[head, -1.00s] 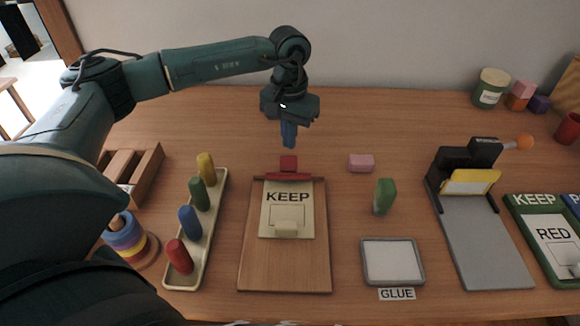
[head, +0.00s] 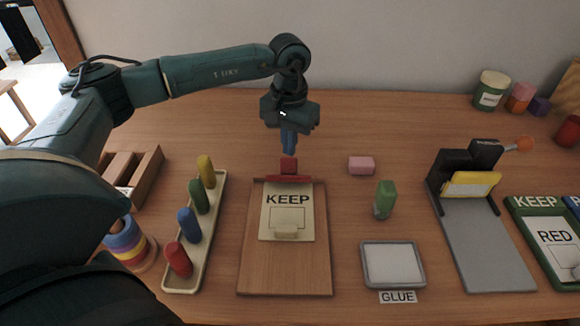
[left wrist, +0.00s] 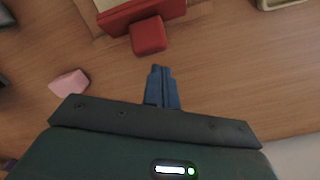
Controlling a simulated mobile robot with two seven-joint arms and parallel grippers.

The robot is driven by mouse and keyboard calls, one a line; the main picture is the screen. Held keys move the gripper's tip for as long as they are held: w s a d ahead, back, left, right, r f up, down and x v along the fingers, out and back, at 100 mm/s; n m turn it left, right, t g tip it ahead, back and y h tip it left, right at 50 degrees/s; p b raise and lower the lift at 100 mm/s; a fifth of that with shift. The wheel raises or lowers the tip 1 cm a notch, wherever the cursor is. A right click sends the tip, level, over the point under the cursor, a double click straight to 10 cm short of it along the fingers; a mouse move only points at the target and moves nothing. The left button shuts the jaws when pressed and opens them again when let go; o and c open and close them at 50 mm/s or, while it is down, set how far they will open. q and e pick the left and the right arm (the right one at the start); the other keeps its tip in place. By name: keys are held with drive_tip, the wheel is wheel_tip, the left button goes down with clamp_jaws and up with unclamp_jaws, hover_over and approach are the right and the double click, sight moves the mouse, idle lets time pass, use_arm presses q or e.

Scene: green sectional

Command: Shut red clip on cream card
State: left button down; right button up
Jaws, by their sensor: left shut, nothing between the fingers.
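The cream card (head: 286,222), marked KEEP and with a small cream block on it, lies on a wooden clipboard (head: 284,270). The red clip (head: 289,179) is a bar across the board's top edge with a red block-like tab behind it; the clip also shows in the left wrist view (left wrist: 149,36). Whether the bar presses on the card I cannot tell. My left gripper (head: 289,152) is shut and empty, pointing down just behind and above the red tab. Its blue fingertips show in the left wrist view (left wrist: 160,72), apart from the tab. My right gripper is not in view.
Left of the board is a tray (head: 213,225) of coloured pegs. Right are a pink block (head: 361,166), a green stamp-like piece (head: 385,199), a GLUE pad (head: 393,264) and a grey-black device with a yellow part (head: 472,184). The table behind the clip is mostly clear.

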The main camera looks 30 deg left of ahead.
use_arm(q)
drive_tip(key=shift+s+d+r+p, duration=0.2)
drive_tip(key=shift+s+d, duration=0.15)
drive_tip(key=shift+s, duration=0.25)
drive_tip(key=shift+s+d+r+p, duration=0.15)
drive_tip(key=shift+s+d, duration=0.2)
drive_tip(key=shift+s, duration=0.2)
drive_tip(key=shift+r, duration=0.1)
drive_tip(key=shift+r+p, duration=2.3)
drive_tip(key=shift+r, duration=1.15)
